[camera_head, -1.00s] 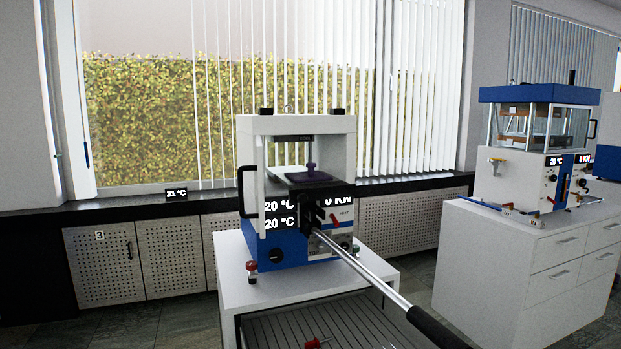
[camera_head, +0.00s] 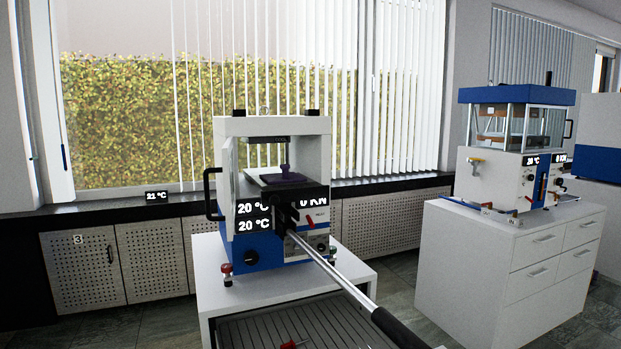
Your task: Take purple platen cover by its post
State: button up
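The purple platen cover (camera_head: 285,179) lies flat inside the white-framed press (camera_head: 272,126), on a platen in its opening. Its short upright post (camera_head: 285,167) rises from the middle of the cover. The post stands below the upper plate of the press with a gap between them. The front of the cover is partly hidden by the dark parts of the press. My gripper is not in view.
A long metal lever (camera_head: 335,275) with a black grip sticks out from the press toward the lower right. A black door handle (camera_head: 210,194) is at its left. The press stands on a white cabinet (camera_head: 210,290). A second blue-topped press (camera_head: 515,95) stands at right.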

aim_at(286, 177)
jog(key=i+l+z, duration=0.3)
jog(key=l+z, duration=0.2)
jog(key=l, duration=0.2)
jog(key=i+l+z, duration=0.35)
jog(key=l+z, duration=0.15)
jog(key=i+l+z, duration=0.5)
jog(key=i+u, duration=0.45)
jog(key=i, duration=0.15)
jog(key=i+l+u, duration=0.4)
jog(key=i, duration=0.15)
jog(key=i+u, duration=0.3)
jog(key=u, duration=0.15)
jog(key=i+u, duration=0.4)
jog(key=i+l+u, duration=0.1)
jog(key=u, duration=0.35)
jog(key=i+l+u, duration=0.2)
jog(key=i+u, duration=0.2)
jog(key=i+l+u, duration=0.4)
jog(key=i+j, duration=0.1)
jog(key=j, duration=0.75)
jog(key=i+j, duration=0.15)
jog(key=j, duration=0.25)
